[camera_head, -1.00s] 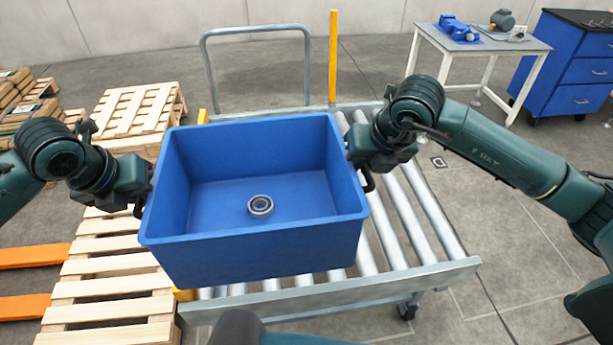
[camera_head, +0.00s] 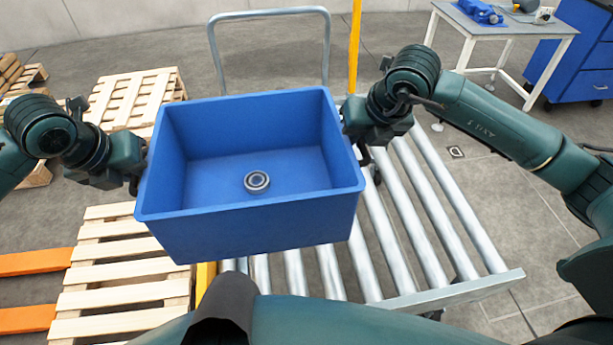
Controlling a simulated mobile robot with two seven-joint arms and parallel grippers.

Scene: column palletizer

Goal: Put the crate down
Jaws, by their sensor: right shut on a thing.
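The blue crate (camera_head: 250,232) is held up between my two arms, upright and roughly level. A round metal bearing ring (camera_head: 257,181) lies on its floor. My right gripper (camera_head: 360,150) is shut at the crate's right side, near the rim. My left gripper (camera_head: 135,178) is at the crate's left side; its fingers are mostly hidden against the wall, so its jaws do not show clearly. The crate hangs over the left part of the roller cart (camera_head: 425,215) and the edge of the wooden pallet (camera_head: 115,275). The crate's underside is hidden.
Orange forks (camera_head: 30,262) stick out at the left beside the pallet. Another pallet stack (camera_head: 135,100) stands behind. A yellow post (camera_head: 355,45) and grey handle (camera_head: 270,12) rise behind the crate. A white table (camera_head: 505,25) stands at the back right. The rollers right of the crate are bare.

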